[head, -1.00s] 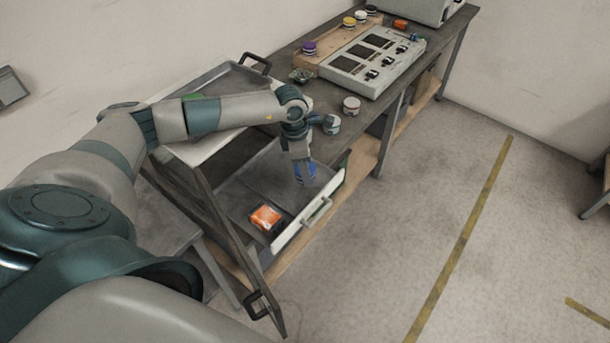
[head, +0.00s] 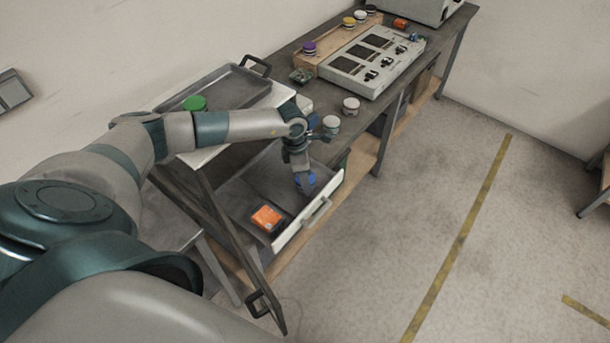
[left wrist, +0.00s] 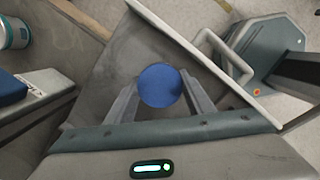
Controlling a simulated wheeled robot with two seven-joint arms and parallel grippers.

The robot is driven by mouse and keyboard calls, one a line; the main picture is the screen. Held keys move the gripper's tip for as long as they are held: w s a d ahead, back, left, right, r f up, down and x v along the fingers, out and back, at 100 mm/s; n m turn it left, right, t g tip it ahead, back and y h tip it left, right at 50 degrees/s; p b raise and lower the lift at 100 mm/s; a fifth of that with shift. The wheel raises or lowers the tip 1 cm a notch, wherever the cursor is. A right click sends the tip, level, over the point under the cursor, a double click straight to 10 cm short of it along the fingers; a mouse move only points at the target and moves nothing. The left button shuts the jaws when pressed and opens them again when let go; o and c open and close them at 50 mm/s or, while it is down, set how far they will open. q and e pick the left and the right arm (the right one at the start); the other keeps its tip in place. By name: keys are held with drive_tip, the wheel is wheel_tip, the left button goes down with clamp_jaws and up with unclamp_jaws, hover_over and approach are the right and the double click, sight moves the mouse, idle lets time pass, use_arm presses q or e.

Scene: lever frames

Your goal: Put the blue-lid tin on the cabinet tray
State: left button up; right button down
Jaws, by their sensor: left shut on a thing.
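The blue-lid tin (head: 305,180) is at the open drawer, between the fingers of my left gripper (head: 303,175). In the left wrist view, its round blue lid (left wrist: 160,86) sits between the two fingertips of the left gripper (left wrist: 160,95), which is shut on it. I cannot tell whether the tin still touches the drawer floor. The grey cabinet tray (head: 228,82) with dark handles lies on the white cabinet top, and a green-lid tin (head: 195,103) stands in it near its front. My right gripper is not in view.
The open drawer (head: 285,234) also holds an orange box (head: 266,218). Two white-lid tins (head: 331,124) (head: 351,104) stand on the bench near my wrist. A grey control panel (head: 372,62) lies behind them.

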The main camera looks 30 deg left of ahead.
use_arm(q)
drive_tip(key=o, duration=1.1)
drive_tip(key=shift+o, duration=0.2)
drive_tip(key=shift+r, duration=0.1)
drive_tip(key=shift+a+r, duration=0.1)
drive_tip(key=shift+r, duration=0.25)
wheel_tip(320, 180, up, 11)
drive_tip(key=s+a+b, duration=0.1)
drive_tip(key=b, duration=0.4)
drive_tip(key=shift+s, duration=0.1)
